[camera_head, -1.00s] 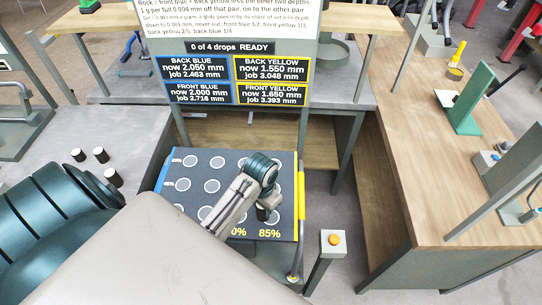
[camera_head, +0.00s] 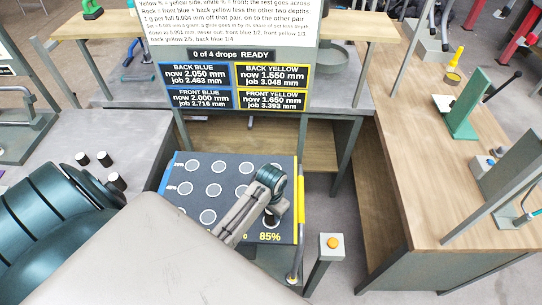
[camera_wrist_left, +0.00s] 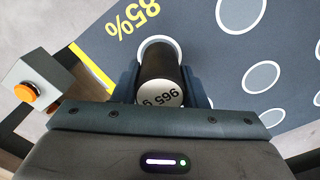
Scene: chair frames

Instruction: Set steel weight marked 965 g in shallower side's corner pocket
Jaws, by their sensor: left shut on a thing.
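The steel weight marked 965 g (camera_wrist_left: 160,82) is a dark cylinder with a white labelled end, held between the jaws of my left gripper (camera_wrist_left: 160,90). In the head view the weight (camera_head: 269,219) shows below my wrist, near the board's front yellow corner. A white pocket ring (camera_wrist_left: 160,46) by the "85%" print lies behind the weight in the wrist view, partly covered by it. I cannot tell whether the weight touches the board. The dark board (camera_head: 200,175) has white rings, a blue left edge and a yellow right edge. My right gripper is not in view.
A panel (camera_head: 234,78) reads back yellow 1.550 mm, front yellow 1.650 mm, back blue 2.050 mm, front blue 2.000 mm, and "0 of 4 drops". Three dark weights (camera_head: 104,158) stand on the left table. A box with an orange button (camera_head: 332,243) stands right of the board.

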